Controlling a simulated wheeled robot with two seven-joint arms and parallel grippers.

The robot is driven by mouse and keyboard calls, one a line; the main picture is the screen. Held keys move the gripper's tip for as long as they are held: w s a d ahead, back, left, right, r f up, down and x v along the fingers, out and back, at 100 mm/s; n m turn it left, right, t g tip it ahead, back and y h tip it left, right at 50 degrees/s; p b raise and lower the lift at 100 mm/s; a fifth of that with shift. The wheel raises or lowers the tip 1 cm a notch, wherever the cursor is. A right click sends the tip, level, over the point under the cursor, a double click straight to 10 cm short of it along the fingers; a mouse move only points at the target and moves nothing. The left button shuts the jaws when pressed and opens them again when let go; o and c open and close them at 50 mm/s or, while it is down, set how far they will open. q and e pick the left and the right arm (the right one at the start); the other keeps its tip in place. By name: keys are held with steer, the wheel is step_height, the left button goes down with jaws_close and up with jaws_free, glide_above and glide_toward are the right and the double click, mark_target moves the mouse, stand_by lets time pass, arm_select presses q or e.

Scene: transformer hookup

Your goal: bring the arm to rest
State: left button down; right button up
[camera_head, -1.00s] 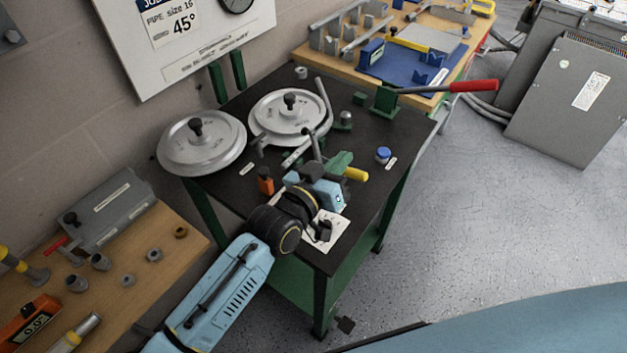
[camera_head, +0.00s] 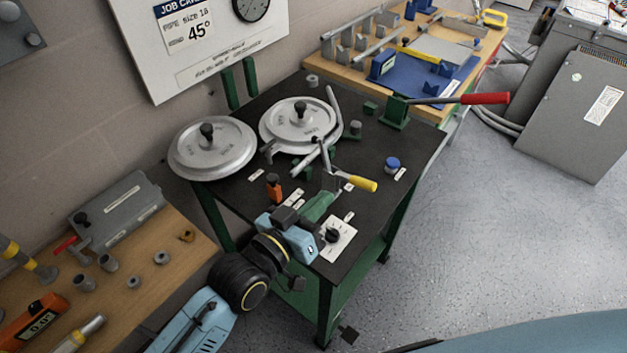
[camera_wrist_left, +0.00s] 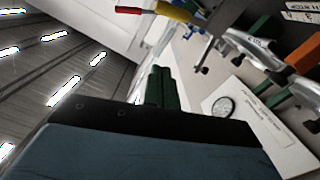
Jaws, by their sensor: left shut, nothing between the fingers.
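My left arm comes in from the bottom left of the head view. Its blue and black wrist is above the near edge of the black-topped bench (camera_head: 403,143). My left gripper (camera_head: 325,198) has green fingers, which are closed together with nothing between them. They point toward the yellow-handled lever (camera_head: 361,184) on the bench and look apart from it. In the left wrist view the shut fingers (camera_wrist_left: 162,85) stand in front of a tilted background. My right gripper is in neither view.
Two round grey discs (camera_head: 213,148) with black knobs are at the bench's back left. An orange upright piece (camera_head: 273,187), a dial plate (camera_head: 338,239) and a blue knob (camera_head: 392,164) surround the gripper. A red-handled lever (camera_head: 484,98) sticks out right. Open floor (camera_head: 480,240) lies right of the bench.

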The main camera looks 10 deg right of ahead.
arm_select(q)
steer(key=s+a+f+n+g+y, duration=0.1)
steer(key=s+a+f+y, duration=0.15)
steer(key=a, duration=0.35)
steer(key=s+a+f+n+g+y, duration=0.1)
steer(key=s+a+f+y, duration=0.15)
steer(key=a, duration=0.35)
steer(key=s+a+f+n+g+y, duration=0.1)
steer(key=s+a+f+y, duration=0.2)
steer(key=a, duration=0.4)
steer(key=s+a+f+n+g+y, duration=0.2)
steer(key=s+a+g+y, duration=0.3)
steer(key=s+a, duration=0.65)
step_height(320, 180, down, 24)
steer(key=a+b, duration=0.2)
steer(key=s+a+f+g+b, duration=0.1)
steer(key=s+a+f, duration=0.1)
steer(key=s+f, duration=1.4)
step_height(320, 180, down, 3)
steer(key=shift+s+a+r+m+y, duration=0.1)
steer(key=shift+s+a+m+y, duration=0.15)
steer(key=shift+m+y, duration=0.15)
